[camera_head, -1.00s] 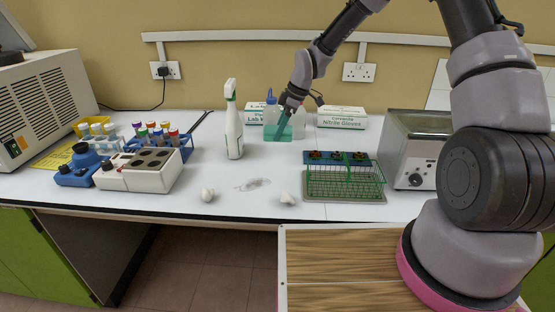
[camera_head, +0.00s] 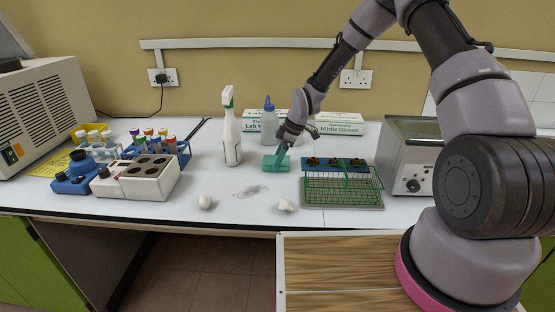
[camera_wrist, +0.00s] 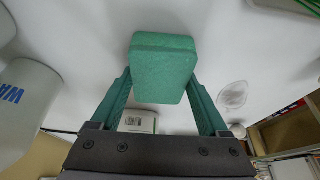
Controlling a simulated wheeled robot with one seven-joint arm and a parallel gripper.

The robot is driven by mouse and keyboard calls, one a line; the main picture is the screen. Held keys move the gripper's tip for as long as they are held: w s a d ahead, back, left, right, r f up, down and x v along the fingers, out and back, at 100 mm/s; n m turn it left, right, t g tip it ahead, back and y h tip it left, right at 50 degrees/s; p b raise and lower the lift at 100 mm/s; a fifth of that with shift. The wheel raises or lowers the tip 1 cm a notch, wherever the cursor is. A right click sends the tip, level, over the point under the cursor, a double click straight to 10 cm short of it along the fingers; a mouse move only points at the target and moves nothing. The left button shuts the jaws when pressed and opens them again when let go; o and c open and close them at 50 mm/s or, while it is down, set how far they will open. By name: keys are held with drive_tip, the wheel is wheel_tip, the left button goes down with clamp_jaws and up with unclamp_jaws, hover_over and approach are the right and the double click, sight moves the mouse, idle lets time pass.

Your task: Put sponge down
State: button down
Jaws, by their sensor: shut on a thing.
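The green sponge (camera_head: 275,164) is at the bench top in the middle of the head view, just right of the white spray bottle (camera_head: 230,132). My gripper (camera_head: 279,156) points down at it from above, with its teal fingers at the sponge. In the wrist view the sponge (camera_wrist: 164,68) sits between the two fingertips of my gripper (camera_wrist: 162,85), which are shut on it. The sponge appears to lie on or very close to the white bench; the exact contact is hard to tell.
A wash bottle (camera_head: 269,121) and glove boxes (camera_head: 339,123) stand behind. A green wire rack (camera_head: 342,186) is to the right, with a metal bath (camera_head: 408,157) beyond it. Crumpled white pieces (camera_head: 285,206) and a clear smear (camera_head: 250,191) lie in front.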

unclamp_jaws()
drive_tip(key=s+d+r+m+t+h, duration=0.1)
drive_tip(key=s+d+r+m, duration=0.2)
drive_tip(key=d+r, duration=0.55)
drive_tip(key=s+d+r+m+t+h, duration=0.1)
drive_tip(key=s+d+r+m, duration=0.25)
drive_tip(key=r, duration=0.95)
drive_tip(key=s+d+r+m+t+h, duration=0.1)
drive_tip(key=s+d+r+m, duration=0.3)
drive_tip(key=r, duration=0.6)
drive_tip(key=s+d+r+m+t, duration=0.2)
drive_tip(key=s+d+r+m, duration=0.2)
drive_tip(key=s, duration=0.4)
drive_tip(key=s+d+r+m+t, duration=0.2)
drive_tip(key=s+d+r+m, duration=0.2)
drive_tip(key=s, duration=0.5)
drive_tip(key=shift+d+r+m, duration=0.15)
drive_tip(key=shift+r+m, duration=1.15)
drive_tip(key=shift+m, duration=0.15)
